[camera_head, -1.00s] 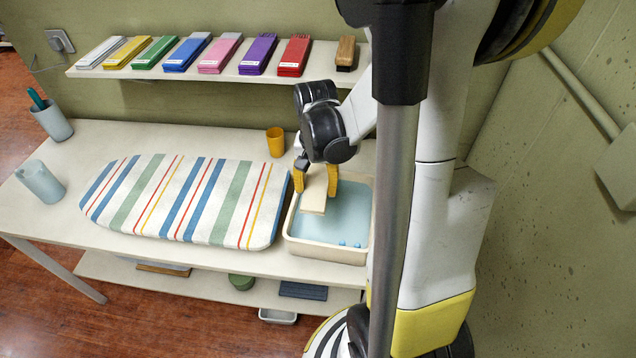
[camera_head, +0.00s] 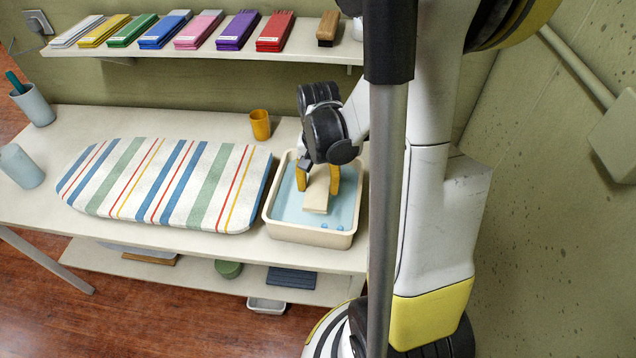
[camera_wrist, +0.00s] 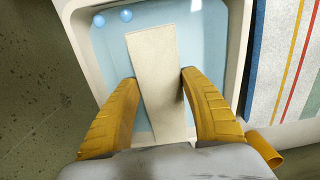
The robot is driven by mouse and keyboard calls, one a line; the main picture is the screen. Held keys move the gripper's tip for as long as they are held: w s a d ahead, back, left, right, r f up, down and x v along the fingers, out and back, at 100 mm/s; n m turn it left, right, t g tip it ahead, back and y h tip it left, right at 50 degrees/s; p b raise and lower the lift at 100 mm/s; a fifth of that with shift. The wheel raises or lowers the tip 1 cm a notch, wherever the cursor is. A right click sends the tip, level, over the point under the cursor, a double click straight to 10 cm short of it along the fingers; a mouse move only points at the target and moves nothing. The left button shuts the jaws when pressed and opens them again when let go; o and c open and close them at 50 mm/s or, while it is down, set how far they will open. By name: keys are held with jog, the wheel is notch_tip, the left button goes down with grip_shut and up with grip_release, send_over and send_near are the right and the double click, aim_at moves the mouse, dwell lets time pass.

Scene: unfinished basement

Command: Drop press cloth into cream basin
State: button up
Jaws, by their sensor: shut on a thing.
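The press cloth (camera_head: 316,195) is a flat cream strip. My gripper (camera_head: 318,180), with yellow fingers, is shut on it. The cloth is over the inside of the cream basin (camera_head: 281,232), near its middle; I cannot tell whether it touches the pale blue surface inside. In the wrist view the cloth (camera_wrist: 155,75) lies between the two fingers (camera_wrist: 159,80), with the far end pointing away. The basin's rim (camera_wrist: 237,45) shows there on both sides.
Small blue balls (camera_wrist: 126,15) are in the basin. The striped ironing board (camera_head: 165,180) lies left of it. An orange cup (camera_head: 260,125) stands behind. A shelf (camera_head: 220,53) with folded coloured cloths and a wooden-backed brush (camera_head: 328,27) is above. The wall is to the right.

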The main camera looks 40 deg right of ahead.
aim_at(318, 187)
jog(key=o, duration=1.1)
jog(key=shift+c, duration=0.2)
jog(key=shift+r, duration=0.1)
notch_tip(318, 187, up, 12)
jog(key=s+a+r+n+t, duration=0.1)
jog(key=a+r+n+t, duration=0.1)
jog(key=a+n, duration=0.3)
jog(key=s+a+r+n+t, duration=0.2)
jog(key=a+n+t, duration=0.3)
jog(key=a, duration=0.7)
jog(key=shift+s+a+r, duration=0.2)
jog(key=shift+a+r, duration=0.15)
jog(key=shift+r, duration=0.1)
